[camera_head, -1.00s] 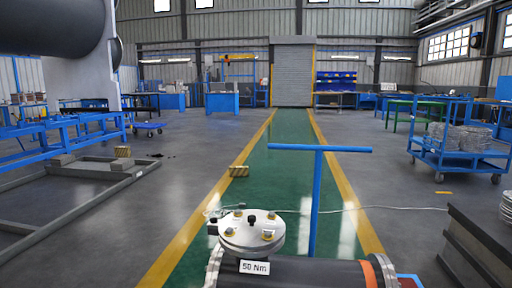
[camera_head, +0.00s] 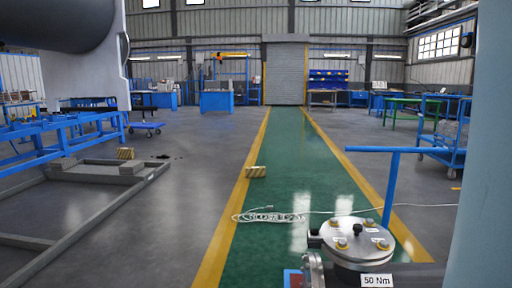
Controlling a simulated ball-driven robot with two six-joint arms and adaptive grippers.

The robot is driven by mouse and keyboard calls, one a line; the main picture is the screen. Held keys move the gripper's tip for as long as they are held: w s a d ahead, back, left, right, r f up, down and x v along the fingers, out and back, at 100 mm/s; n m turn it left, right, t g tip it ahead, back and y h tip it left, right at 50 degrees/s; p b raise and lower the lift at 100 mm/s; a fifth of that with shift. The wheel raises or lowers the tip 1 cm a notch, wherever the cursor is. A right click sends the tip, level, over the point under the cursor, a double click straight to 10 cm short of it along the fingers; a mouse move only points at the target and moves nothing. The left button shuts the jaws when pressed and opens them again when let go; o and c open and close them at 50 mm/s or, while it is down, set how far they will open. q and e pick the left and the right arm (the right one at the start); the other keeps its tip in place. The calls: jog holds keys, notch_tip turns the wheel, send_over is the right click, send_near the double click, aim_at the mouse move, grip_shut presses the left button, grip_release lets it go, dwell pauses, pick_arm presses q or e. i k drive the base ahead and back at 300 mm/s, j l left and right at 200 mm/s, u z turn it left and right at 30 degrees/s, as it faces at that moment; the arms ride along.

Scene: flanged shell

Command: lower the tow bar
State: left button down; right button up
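The blue T-shaped tow bar (camera_head: 390,185) stands near upright at the lower right, with its crossbar level at the top. Its foot is hidden behind the round metal flange cover (camera_head: 357,240) of the shell. The dark shell body (camera_head: 425,273) lies along the bottom edge, partly cut off. Neither of my grippers is in view, and nothing is seen touching the tow bar.
A coiled white cable (camera_head: 265,216) lies on the green lane (camera_head: 290,180), with a striped block (camera_head: 256,172) beyond it. A blue trolley (camera_head: 440,145) stands at right. A large pale blue-grey surface covers the right edge.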

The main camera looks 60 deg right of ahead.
aim_at(396, 151)
jog(key=i+j, duration=0.15)
jog(key=i, duration=0.3)
jog(key=i+j, duration=0.15)
jog(key=i, duration=0.25)
jog(key=i+l+z, duration=0.15)
jog(key=i+z, duration=0.2)
jog(key=z, duration=0.15)
jog(key=i+z, duration=0.45)
jog(key=i+j+z, duration=0.15)
jog(key=i+z, duration=0.15)
jog(key=z, duration=0.2)
